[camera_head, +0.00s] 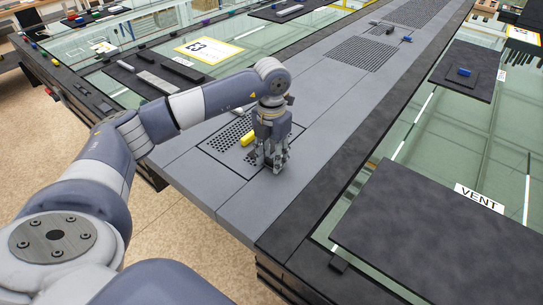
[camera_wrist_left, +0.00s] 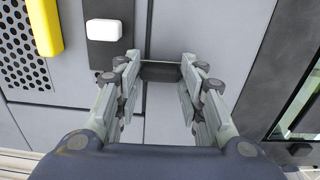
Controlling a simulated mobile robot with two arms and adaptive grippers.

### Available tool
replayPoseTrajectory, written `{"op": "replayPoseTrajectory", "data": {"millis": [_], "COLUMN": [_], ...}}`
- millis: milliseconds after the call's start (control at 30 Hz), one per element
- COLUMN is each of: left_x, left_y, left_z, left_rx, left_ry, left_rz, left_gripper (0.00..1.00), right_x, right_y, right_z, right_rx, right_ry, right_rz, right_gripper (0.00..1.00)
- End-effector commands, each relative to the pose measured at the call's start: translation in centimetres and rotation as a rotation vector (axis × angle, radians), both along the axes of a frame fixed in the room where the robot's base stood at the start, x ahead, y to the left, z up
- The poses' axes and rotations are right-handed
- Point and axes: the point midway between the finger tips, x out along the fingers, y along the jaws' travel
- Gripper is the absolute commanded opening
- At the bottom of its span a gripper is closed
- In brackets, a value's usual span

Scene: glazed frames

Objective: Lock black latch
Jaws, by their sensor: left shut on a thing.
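The black latch (camera_wrist_left: 160,72) is a small dark piece between my left fingertips in the left wrist view. My left gripper (camera_wrist_left: 158,84) has a finger on each side of it and is shut on it. In the head view my left gripper (camera_head: 272,163) points down onto the grey panel, just right of the yellow handle. The fingers hide the latch there. I cannot tell from these views which way the latch is turned. My right gripper is in neither view.
A yellow handle (camera_head: 248,138) is by the perforated plate (camera_head: 228,143); it also shows in the left wrist view (camera_wrist_left: 45,26). A white knob (camera_wrist_left: 105,30) on a dark strip is close to my left finger. A dark VENT panel (camera_head: 440,235) lies at the right.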

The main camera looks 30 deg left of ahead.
Motion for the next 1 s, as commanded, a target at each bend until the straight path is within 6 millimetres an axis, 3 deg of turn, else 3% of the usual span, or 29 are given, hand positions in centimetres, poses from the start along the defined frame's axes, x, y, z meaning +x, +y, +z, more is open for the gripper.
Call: {"op": "replayPoseTrajectory", "data": {"millis": [33,67,133,567,1000], "left_x": [0.1,0.1,0.1,0.1,0.2], "left_y": [0.1,0.1,0.1,0.0,0.0], "left_z": [0.1,0.1,0.1,0.7,9.2], "left_rx": [0.0,0.0,0.0,0.0,0.0], "left_ry": [-0.004,-0.004,-0.004,-0.003,-0.007], "left_rz": [0.004,0.004,0.003,0.001,0.001], "left_gripper": [0.13,0.41,0.57,0.57,0.57], "right_x": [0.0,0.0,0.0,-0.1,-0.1], "right_y": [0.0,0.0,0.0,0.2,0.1], "right_z": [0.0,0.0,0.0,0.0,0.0], "right_rx": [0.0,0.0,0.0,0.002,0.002], "right_ry": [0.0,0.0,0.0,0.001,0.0], "right_rz": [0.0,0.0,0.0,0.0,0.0], "right_gripper": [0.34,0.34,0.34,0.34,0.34]}}
